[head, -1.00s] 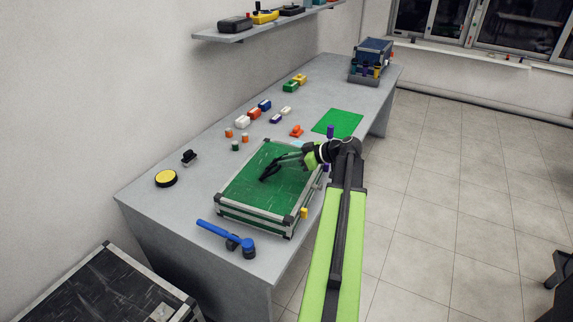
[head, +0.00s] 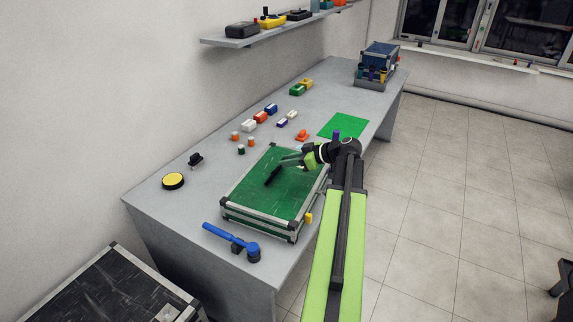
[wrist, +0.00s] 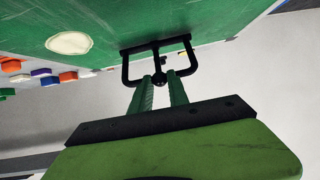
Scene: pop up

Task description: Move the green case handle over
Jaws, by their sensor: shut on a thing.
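The green case (head: 247,194) lies flat on the table, with metal edges and dark corners. Its black handle (head: 272,176) is at the middle of the green top. In the wrist view the black handle (wrist: 157,46) is a bar with bent side arms and a central stem ending in a ball, close to the green surface. My gripper (head: 287,163) reaches in from the right, above the case. Its two green fingers (wrist: 161,83) close around the ball end of the stem; the exact contact is hard to see.
A blue hammer-like tool (head: 230,240) lies in front of the case, and a yellow button (head: 173,181) sits at left. Several coloured blocks (head: 260,117) stand behind it. A flat green plate (head: 343,125) and a blue box (head: 379,57) are farther back.

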